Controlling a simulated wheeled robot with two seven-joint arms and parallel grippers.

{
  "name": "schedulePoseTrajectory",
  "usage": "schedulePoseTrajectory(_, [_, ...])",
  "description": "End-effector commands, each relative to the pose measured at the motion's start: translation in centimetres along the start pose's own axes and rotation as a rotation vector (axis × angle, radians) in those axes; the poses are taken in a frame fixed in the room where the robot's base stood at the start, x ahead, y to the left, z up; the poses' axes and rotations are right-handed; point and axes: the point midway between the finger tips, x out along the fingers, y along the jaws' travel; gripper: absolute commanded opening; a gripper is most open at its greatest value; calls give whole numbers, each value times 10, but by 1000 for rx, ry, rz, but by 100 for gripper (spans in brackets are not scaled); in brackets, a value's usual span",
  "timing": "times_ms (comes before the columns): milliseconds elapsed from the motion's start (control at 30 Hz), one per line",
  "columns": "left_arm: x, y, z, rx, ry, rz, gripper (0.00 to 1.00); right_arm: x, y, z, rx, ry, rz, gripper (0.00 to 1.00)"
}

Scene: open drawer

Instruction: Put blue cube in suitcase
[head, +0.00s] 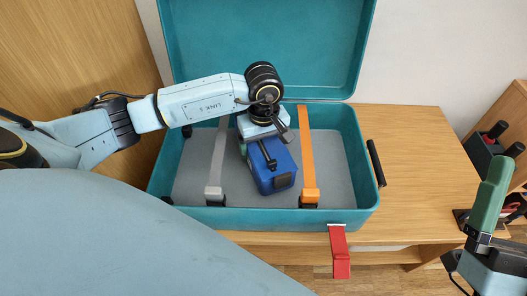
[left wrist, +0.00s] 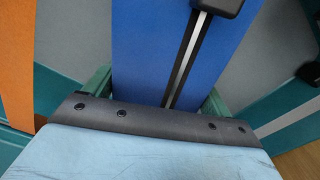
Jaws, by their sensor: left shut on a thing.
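The blue cube (head: 268,181), a box with black fittings on it, is within the outline of the open teal suitcase (head: 250,219). My left gripper (head: 262,146) reaches in from the left, above the suitcase, and is shut on the blue cube. In the left wrist view the cube (left wrist: 150,50) fills the middle, between two green fingers. I cannot tell whether the cube touches the suitcase floor. My right gripper (head: 489,195) is at the right edge, away from the suitcase, with a green finger showing; its opening is unclear.
The suitcase stands on a wooden table (head: 415,150), its lid (head: 265,40) raised at the back. A grey strap (head: 218,160) and an orange strap (head: 307,150) lie either side of the cube. A red tag (head: 340,252) hangs in front. A wooden rack (head: 510,130) stands right.

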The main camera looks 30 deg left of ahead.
Motion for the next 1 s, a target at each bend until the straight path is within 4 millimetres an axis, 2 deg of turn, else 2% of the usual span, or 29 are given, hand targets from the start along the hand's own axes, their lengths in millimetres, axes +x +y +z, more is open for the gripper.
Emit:
schedulePoseTrajectory(33, [9, 1, 0, -1, 0, 2, 52, -3, 0, -1, 0, 34, -1, 100])
schedulePoseTrajectory(133, [16, 1, 0, -1, 0, 3, 52, -5, 0, -7, 0, 83, -2, 100])
schedulePoseTrajectory(567, [20, 1, 0, 0, 2, 3, 52, -6, 0, -12, 0, 126, -3, 100])
schedulePoseTrajectory(600, [22, 0, 0, 0, 1, 1, 85, -7, 0, -13, 0, 135, -3, 100])
schedulePoseTrajectory(700, [21, 0, 0, 0, 1, 1, 98, -6, 0, -14, 0, 134, -3, 100])
schedulePoseTrajectory(1000, [20, 0, 0, 0, 1, 1, 100, -5, 0, -13, 0, 128, -3, 100])
